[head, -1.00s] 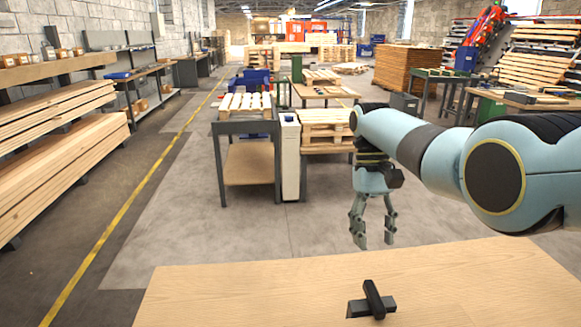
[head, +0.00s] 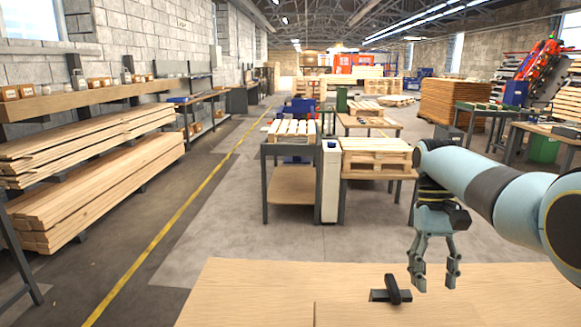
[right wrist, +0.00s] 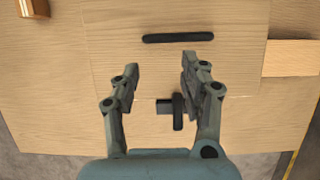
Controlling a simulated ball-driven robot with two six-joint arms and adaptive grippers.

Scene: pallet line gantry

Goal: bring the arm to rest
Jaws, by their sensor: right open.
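My right gripper (head: 433,284) hangs above the wooden table (head: 250,291), fingers pointing down. Its jaws are open and hold nothing. In the right wrist view the right gripper (right wrist: 158,75) shows two spread fingers with bare wood between them. A small black piece (head: 393,290), made of a bar across a block, lies on the table to the left of the gripper in the head view. It also shows in the right wrist view (right wrist: 177,112), beside one finger. My left gripper is in neither view.
In the right wrist view a dark strip (right wrist: 178,38) lies on the wood and an orange-brown block (right wrist: 33,8) sits at the upper left corner. Beyond the table stand a grey-framed stand (head: 290,187) and stacked pallets (head: 376,158). Timber racks (head: 85,150) line the left.

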